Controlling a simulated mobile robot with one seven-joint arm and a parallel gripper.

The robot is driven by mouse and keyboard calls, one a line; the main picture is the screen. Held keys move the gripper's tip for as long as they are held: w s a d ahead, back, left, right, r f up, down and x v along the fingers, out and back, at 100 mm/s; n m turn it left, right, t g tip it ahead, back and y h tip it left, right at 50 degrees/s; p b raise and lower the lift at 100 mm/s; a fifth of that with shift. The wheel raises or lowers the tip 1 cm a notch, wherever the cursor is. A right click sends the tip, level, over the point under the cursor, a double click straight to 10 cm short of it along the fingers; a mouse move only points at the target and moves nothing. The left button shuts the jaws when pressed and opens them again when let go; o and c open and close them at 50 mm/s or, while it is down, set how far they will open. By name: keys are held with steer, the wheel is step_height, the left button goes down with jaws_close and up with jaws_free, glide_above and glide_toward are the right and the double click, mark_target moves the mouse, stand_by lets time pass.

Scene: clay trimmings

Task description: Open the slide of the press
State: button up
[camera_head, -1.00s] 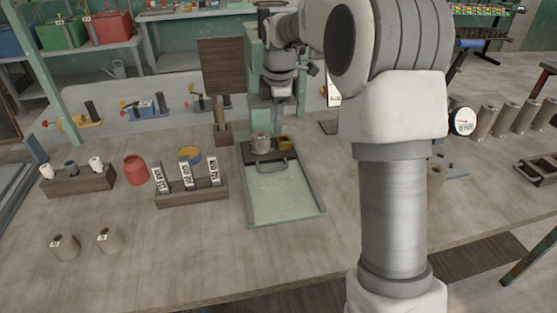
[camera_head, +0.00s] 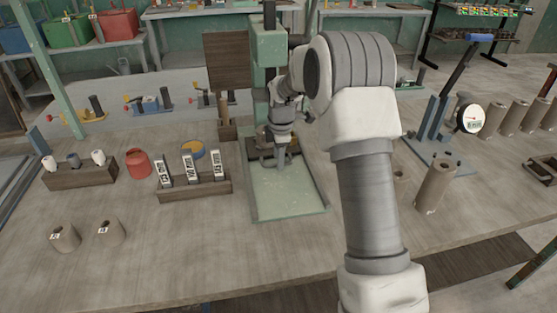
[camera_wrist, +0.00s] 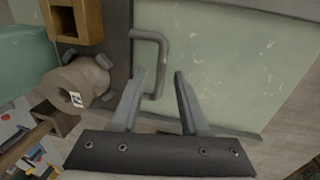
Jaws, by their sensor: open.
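The press has a green column (camera_head: 268,50) and a pale green bed (camera_head: 288,200) on the workbench. The dark slide (camera_wrist: 118,35) sits at the back of the bed, and the bed in front of it is bare. A grey U-shaped handle (camera_wrist: 161,48) sticks out from the slide's front edge. A grey clay piece marked 2 (camera_wrist: 75,85) and an ochre box (camera_wrist: 72,18) are at the slide. My gripper (camera_wrist: 159,76) is open, with its fingertips apart on either side of the handle's outer bar in the wrist view. My gripper (camera_head: 282,160) hides much of the slide in the head view.
A wooden rack with labelled blocks (camera_head: 195,187) stands left of the press. A red pot (camera_head: 138,163) and two clay pieces (camera_head: 65,238) are farther left. A grey cylinder (camera_head: 435,186) and a dial stand (camera_head: 440,120) are at right. The bench front is clear.

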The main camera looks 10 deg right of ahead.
steer(key=shift+f, duration=0.35)
jaws_close()
stand_by(1.2)
